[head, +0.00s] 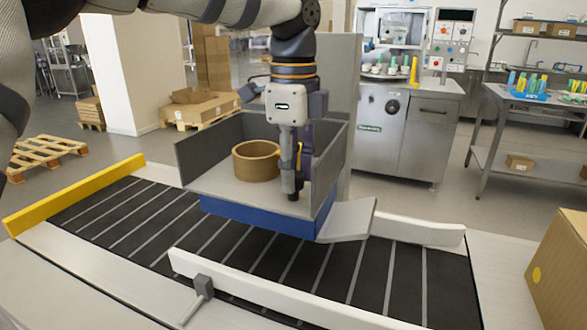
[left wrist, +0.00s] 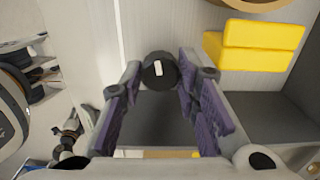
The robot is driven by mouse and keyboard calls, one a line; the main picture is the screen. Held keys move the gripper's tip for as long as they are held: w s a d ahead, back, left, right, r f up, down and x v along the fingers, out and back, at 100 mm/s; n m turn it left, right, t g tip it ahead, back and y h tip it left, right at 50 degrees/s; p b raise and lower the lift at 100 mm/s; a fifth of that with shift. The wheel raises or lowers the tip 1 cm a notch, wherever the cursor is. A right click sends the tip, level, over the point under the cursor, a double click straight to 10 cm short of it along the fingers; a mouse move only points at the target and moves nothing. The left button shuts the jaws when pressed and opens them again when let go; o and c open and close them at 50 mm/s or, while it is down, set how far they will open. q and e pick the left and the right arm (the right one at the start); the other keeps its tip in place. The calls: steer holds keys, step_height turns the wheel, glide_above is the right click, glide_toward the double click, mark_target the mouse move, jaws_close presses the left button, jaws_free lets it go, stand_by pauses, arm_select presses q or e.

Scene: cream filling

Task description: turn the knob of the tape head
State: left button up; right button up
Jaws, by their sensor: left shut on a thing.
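The tape head (head: 215,168) is an open grey box on a blue base, standing across the conveyor, with a tan tape roll (head: 256,161) inside. My left gripper (head: 293,190) reaches down at the right part of the box, beside the roll. In the left wrist view, the black round knob (left wrist: 160,71) with a white mark sits between the tips of the purple-padded fingers, and the left gripper is shut on it. The knob cannot be made out in the head view, where the gripper covers that area. My right gripper is not in view.
The black conveyor (head: 130,218) with pale stripes runs under the tape head, between a yellow rail (head: 75,195) and white rails (head: 280,295). Yellow blocks (left wrist: 255,45) lie close to the fingers in the wrist view. A cardboard box (head: 560,270) stands at the right edge.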

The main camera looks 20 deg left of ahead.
arm_select(q)
steer(key=n, duration=0.4)
steer(key=shift+n, duration=0.3)
steer(key=n, duration=0.3)
steer(key=shift+n, duration=0.4)
steer(key=n, duration=0.4)
steer(key=shift+n, duration=1.7)
steer(key=o, duration=0.9)
step_height(320, 180, up, 12)
